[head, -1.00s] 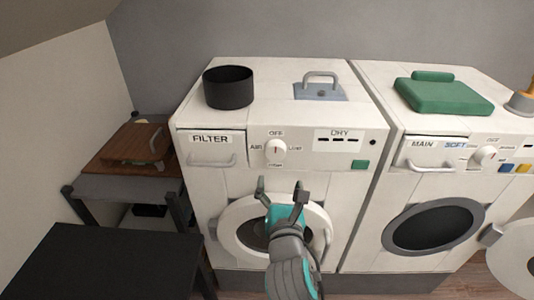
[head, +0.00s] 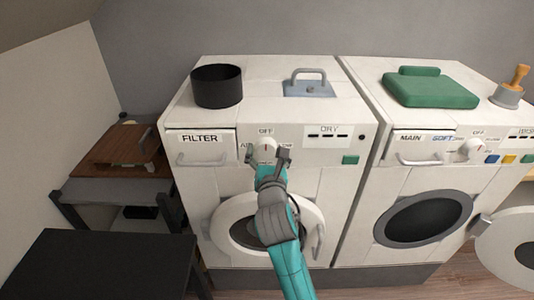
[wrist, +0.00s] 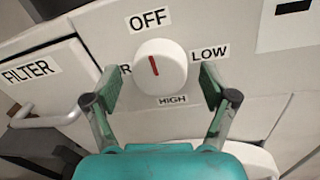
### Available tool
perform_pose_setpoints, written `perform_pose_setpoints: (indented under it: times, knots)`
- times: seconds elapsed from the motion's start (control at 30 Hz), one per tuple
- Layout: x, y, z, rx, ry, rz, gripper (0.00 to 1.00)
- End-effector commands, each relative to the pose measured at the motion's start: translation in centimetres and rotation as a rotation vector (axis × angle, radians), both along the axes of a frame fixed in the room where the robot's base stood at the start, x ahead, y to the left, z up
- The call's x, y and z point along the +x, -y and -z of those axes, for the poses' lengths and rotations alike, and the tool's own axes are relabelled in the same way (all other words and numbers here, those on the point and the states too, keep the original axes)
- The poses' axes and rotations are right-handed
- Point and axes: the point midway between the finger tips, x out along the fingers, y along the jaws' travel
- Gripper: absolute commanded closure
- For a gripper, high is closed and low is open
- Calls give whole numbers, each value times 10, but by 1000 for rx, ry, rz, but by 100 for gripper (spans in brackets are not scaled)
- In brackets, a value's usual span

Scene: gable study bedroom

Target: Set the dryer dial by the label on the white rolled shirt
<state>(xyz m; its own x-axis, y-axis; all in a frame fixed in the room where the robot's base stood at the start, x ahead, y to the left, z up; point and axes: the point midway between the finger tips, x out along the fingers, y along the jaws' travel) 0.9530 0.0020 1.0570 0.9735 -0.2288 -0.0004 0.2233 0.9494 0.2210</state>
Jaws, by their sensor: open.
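The dryer (head: 200,226) is the white machine on the left. Its round white dial (wrist: 160,66) has a red mark pointing up, a little left, toward OFF, in the wrist view. Labels OFF, LOW and HIGH surround it, and a left label is partly hidden. The dial also shows in the head view (head: 266,145). My gripper (wrist: 156,88) is open, its fingers below and to either side of the dial; I cannot tell whether they touch it. It also shows in the head view (head: 267,158). I see no white rolled shirt in either view.
A black pot (head: 217,88) and a blue handled panel (head: 308,88) are on the dryer top. The FILTER drawer (head: 202,148) is left of the dial. A black table (head: 100,265) is front left.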

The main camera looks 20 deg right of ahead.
Motion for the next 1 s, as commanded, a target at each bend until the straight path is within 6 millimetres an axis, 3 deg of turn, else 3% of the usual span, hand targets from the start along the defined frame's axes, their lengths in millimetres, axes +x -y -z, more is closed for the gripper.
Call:
perform_pose_setpoints:
  times: [0.2, 0.4, 0.47, 0.77, 1.0]
  knots:
    - [0, 0, 0, 0, 0, 0, 16]
    - [0, 0, 0, 0, 0, 0, 66]
    - [0, 0, 0, 0, 0, 0, 77]
    - [0, 0, 0, 25, 8, 0, 77]
    - [0, 1, 1, 138, 45, 0, 77]
